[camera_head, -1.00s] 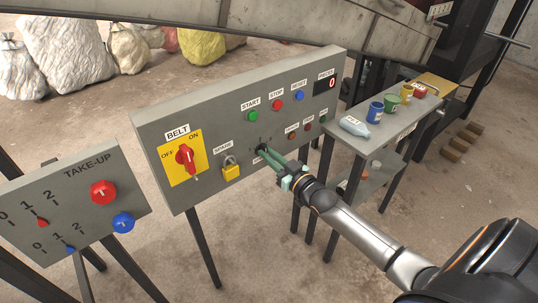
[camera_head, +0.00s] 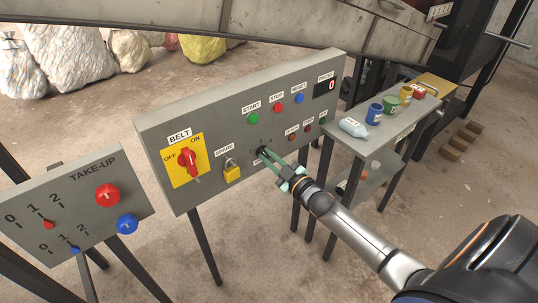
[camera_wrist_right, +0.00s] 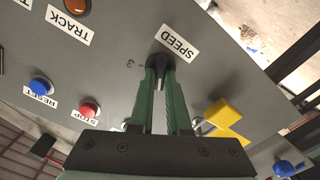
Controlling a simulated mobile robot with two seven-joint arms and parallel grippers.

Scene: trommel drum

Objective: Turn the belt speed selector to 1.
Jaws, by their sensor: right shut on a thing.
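The belt speed selector (camera_wrist_right: 160,54) is a small dark knob on the grey control panel, beside the SPEED label (camera_wrist_right: 178,42) in the right wrist view. A mark that looks like 3 shows next to it; the other marks and the pointer are hidden or too small to read. My right gripper (camera_head: 262,153) reaches the panel from the lower right in the head view. Its green fingers (camera_wrist_right: 160,72) are shut on the selector and cover most of it. My left gripper is not in view.
The control panel (camera_head: 222,110) also carries a red BELT switch (camera_head: 188,160), a yellow padlock (camera_head: 232,172) and START, STOP and RESET buttons. A TAKE-UP panel (camera_head: 75,215) stands at the lower left. A side table (camera_head: 385,140) with a bottle and several cans stands right.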

